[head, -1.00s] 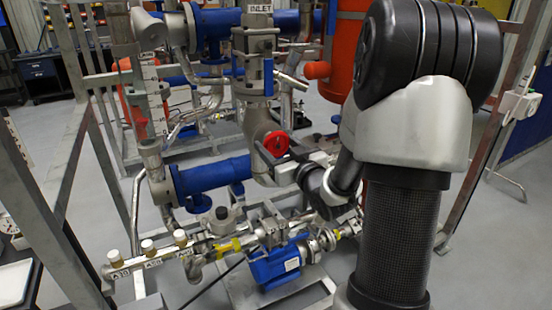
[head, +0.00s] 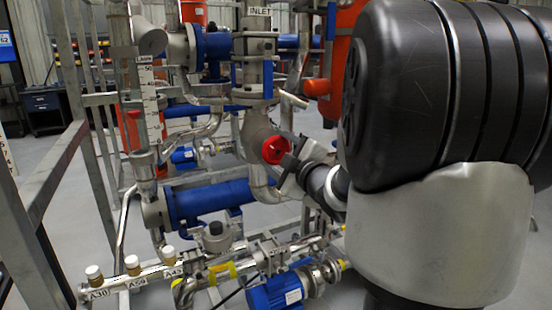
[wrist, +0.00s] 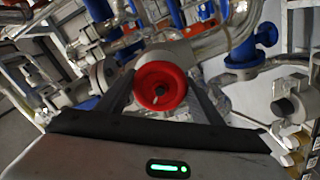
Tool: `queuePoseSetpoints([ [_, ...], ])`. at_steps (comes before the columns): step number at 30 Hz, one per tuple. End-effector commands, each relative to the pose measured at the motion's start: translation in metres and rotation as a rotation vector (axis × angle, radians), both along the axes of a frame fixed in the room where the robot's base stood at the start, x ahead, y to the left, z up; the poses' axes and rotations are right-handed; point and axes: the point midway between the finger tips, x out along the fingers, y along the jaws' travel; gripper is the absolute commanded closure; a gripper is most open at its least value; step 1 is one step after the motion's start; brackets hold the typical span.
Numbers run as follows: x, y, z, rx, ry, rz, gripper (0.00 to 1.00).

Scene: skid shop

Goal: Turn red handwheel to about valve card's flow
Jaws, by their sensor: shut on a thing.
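The red handwheel (head: 276,150) is on the grey valve body below the pipe tagged INLET, near the middle of the head view. It also shows in the wrist view (wrist: 160,86), between the two dark fingers. My gripper (head: 288,160) reaches it from the lower right and is shut on the handwheel's rim, one finger on each side. A flow gauge tube (head: 150,98) with a numbered scale stands upright at left; its reading is too small to tell. I cannot make out a valve card in either view.
Steel frame posts (head: 52,185) stand at left. Blue pipes surround the valve. A blue pump (head: 275,293) and a row of white-capped valves (head: 132,262) tagged A30, A59 and A43 lie below. My own arm hides much of the right side.

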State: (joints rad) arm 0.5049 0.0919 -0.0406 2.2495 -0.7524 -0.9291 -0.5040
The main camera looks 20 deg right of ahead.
Motion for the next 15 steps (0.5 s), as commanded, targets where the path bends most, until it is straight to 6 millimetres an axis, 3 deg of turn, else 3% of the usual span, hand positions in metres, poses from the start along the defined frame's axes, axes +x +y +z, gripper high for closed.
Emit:
queuePoseSetpoints([
  [15, 0.0002, 0.0005, 0.0005, -0.488, -0.016, 0.001, 0.62],
])
